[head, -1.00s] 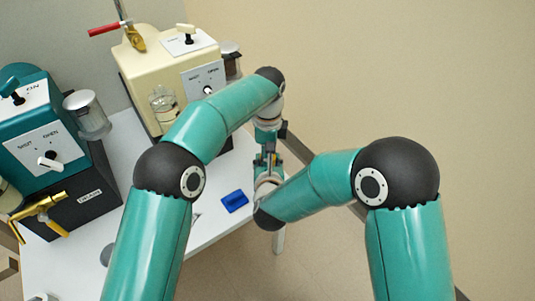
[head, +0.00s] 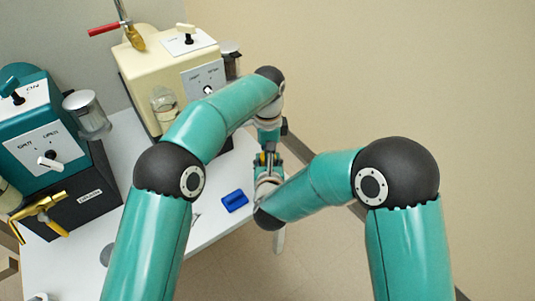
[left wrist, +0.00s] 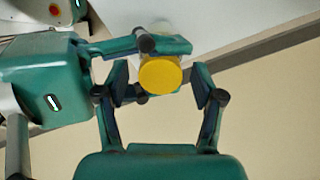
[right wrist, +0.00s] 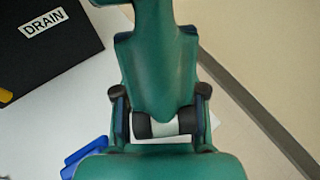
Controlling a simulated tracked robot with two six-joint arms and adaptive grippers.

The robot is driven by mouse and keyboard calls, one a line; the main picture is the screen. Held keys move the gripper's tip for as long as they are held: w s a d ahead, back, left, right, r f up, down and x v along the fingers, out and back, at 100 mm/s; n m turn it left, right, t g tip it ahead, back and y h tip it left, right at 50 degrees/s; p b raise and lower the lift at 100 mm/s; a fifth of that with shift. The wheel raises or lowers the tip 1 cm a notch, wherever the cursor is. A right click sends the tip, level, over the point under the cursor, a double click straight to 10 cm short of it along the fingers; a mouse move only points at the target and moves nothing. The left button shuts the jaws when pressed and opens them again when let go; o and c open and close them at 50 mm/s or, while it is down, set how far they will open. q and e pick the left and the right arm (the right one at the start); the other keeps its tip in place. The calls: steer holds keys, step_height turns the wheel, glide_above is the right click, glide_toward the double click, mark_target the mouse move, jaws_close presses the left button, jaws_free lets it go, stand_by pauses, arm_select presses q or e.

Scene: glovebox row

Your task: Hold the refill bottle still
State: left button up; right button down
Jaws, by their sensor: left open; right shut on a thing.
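The refill bottle shows mainly as a round yellow cap (left wrist: 161,75) in the left wrist view. In the head view both grippers meet beyond the table's right edge, and my arms hide most of the bottle.
A cream glovebox unit (head: 145,75) and a teal unit (head: 35,115) on a black DRAIN base (head: 85,195) stand on the white table (head: 135,150). A blue block (head: 235,201) lies near the table's right edge.

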arm_select(q)
steer(key=shift+r, duration=2.2)
arm_select(e)
steer(key=shift+s+f, duration=0.1)
steer(key=shift+f, duration=0.05)
steer(key=c, duration=0.6)
jaws_free()
steer(key=shift+o, duration=0.2)
